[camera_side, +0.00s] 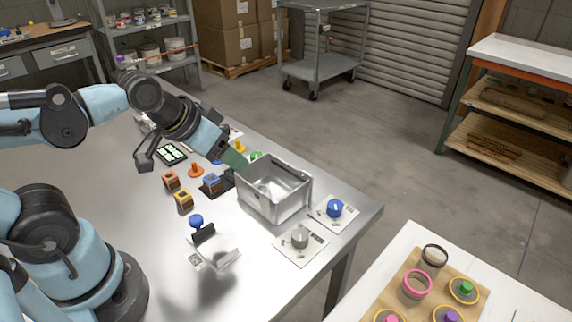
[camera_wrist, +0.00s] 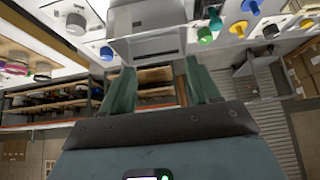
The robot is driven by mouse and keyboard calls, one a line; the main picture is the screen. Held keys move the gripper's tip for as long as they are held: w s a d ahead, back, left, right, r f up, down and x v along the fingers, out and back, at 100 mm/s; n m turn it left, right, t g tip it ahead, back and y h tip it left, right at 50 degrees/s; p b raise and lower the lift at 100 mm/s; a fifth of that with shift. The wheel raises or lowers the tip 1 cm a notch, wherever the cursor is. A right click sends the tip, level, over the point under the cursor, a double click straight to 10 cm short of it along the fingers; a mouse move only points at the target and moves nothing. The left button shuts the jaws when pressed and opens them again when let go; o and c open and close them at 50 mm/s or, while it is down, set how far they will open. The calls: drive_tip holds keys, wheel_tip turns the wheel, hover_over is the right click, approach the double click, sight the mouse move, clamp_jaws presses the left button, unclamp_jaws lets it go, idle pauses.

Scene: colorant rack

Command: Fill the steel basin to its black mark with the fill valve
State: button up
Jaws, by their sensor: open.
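The steel basin (camera_side: 290,207) is an open rectangular box standing upright near the right end of the metal table. Its outer wall shows at the top of the wrist view (camera_wrist: 146,18). I cannot clearly make out the black mark or any water level inside. A blue knob (camera_side: 335,208) on a white plate sits right of the basin. A grey knob (camera_side: 300,238) on another plate sits in front of it. I cannot read which is the fill valve. My gripper (camera_side: 238,161) is at the basin's far left rim, its green fingers (camera_wrist: 160,84) apart with nothing seen between them.
Small orange and yellow blocks (camera_side: 171,181), a blue block (camera_side: 211,183) and coloured knobs stand left of the basin. A blue-topped stand (camera_side: 196,221) is near the table's front. A second table (camera_side: 390,268) with coloured rings is at lower right.

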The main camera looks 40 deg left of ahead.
drive_tip(key=w+d+r+n+g, duration=0.1)
drive_tip(key=w+d+r+g, duration=0.2)
drive_tip(key=w+d, duration=0.4)
drive_tip(key=n+g, duration=0.1)
drive_tip(key=g, duration=0.3)
approach(335, 204)
wheel_tip(335, 204, down, 9)
drive_tip(key=shift+w+f, duration=0.1)
drive_tip(key=shift+f, duration=0.05)
idle(0.3)
drive_tip(key=c, duration=1)
drive_tip(key=shift+m, duration=1.9)
drive_tip(key=shift+c, duration=0.2)
